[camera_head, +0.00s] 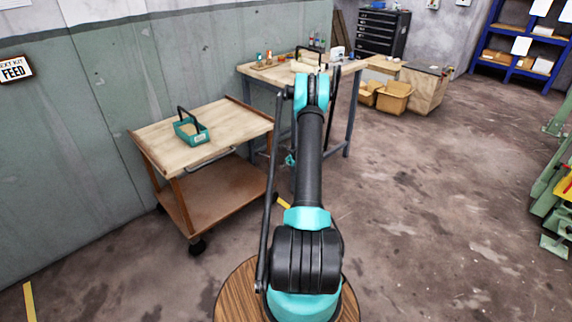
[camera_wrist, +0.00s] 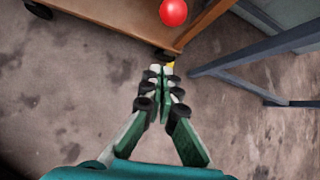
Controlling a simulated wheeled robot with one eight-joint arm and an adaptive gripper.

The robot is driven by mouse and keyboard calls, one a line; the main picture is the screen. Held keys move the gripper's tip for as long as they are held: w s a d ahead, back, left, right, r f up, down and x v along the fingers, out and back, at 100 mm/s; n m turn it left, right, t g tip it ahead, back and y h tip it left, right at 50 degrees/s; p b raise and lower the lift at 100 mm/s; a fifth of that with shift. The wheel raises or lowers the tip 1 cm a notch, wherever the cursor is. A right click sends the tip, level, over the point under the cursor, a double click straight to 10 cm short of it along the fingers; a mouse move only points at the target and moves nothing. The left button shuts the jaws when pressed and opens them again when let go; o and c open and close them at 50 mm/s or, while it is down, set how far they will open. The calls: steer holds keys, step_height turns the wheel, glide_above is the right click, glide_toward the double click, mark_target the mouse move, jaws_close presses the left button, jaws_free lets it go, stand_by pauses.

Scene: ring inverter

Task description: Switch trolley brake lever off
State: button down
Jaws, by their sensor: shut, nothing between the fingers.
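The trolley (camera_head: 165,140) has a wooden top, a lower shelf and dark casters, and stands left of my arm in the head view. In the wrist view its wooden edge (camera_wrist: 115,18) and casters show at the top. A red ball knob (camera_wrist: 173,12) shows there, in front of the wood; it may be the brake lever's end, but no lever shaft is visible. My gripper (camera_wrist: 161,72) is shut and empty, below the knob in the picture and apart from it.
A teal tote (camera_head: 191,132) with a dark handle stands on the trolley top. A workbench (camera_head: 349,68) stands behind my arm; its grey legs (camera_wrist: 240,66) show right of my gripper in the wrist view. Open floor (camera_head: 420,210) lies to the right.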

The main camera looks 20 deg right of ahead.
steer(key=shift+w+a+f, duration=0.15)
steer(key=shift+w+a, duration=0.25)
steer(key=shift+w, duration=0.45)
steer(key=shift+w+a+f, duration=0.2)
steer(key=shift+w+a, duration=0.15)
steer(key=shift+w, duration=0.5)
steer(key=shift+w+a+f, duration=0.15)
steer(key=shift+w+a, duration=0.25)
steer(key=shift+w, duration=0.45)
steer(key=shift+r, duration=0.1)
